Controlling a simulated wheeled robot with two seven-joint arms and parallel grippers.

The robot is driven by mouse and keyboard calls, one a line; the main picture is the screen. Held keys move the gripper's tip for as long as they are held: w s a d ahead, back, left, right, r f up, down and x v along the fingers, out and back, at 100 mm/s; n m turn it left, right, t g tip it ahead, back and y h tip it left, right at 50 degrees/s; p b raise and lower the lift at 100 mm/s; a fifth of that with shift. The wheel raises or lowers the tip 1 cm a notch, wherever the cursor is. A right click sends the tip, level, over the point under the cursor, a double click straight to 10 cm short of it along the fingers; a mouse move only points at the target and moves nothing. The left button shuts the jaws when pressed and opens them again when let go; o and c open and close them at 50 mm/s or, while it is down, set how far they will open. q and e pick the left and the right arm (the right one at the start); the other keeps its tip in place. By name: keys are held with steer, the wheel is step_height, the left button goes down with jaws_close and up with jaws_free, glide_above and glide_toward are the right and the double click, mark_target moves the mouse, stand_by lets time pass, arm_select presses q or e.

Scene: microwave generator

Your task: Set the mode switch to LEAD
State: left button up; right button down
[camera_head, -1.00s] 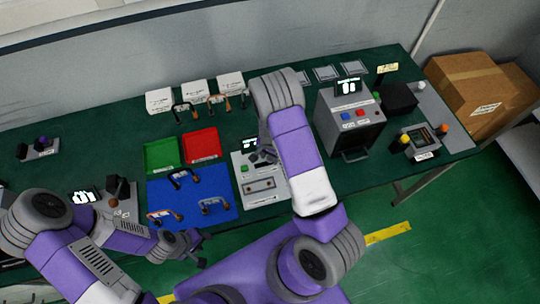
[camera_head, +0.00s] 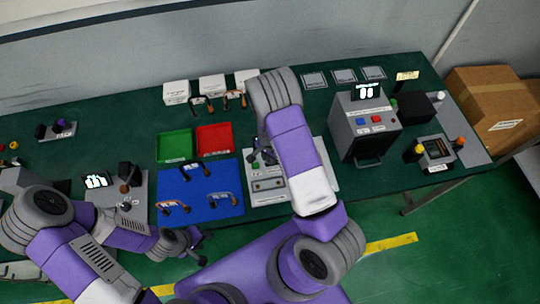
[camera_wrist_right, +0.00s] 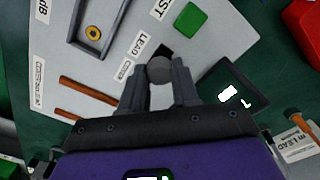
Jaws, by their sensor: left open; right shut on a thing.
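The test panel (camera_head: 262,197) is a light grey plate on the green bench, partly hidden by my right arm in the head view. In the right wrist view, the panel plate (camera_wrist_right: 215,55) carries the mode switch (camera_wrist_right: 159,68), a small grey round knob beside a "LEAD" label (camera_wrist_right: 133,45). My right gripper (camera_wrist_right: 160,80) has its two fingers closed around that knob. In the head view, my right gripper (camera_head: 263,155) is over the panel, small and partly hidden. My left gripper (camera_head: 194,248) is open and empty, in front of the bench edge.
A green button (camera_wrist_right: 190,18) and a dark display (camera_wrist_right: 232,97) lie close to the knob. Green (camera_head: 174,146) and red (camera_head: 214,139) trays and a blue mat (camera_head: 200,185) lie left of the panel. A grey microwave-like unit (camera_head: 364,125) stands to its right.

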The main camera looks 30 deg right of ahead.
mark_target(268, 159)
steer(key=shift+a, duration=0.2)
steer(key=c, duration=1.3)
jaws_free()
steer(key=o, duration=0.5)
steer(key=shift+w+a, duration=0.1)
step_height(268, 159, up, 8)
steer(key=shift+f, duration=0.15)
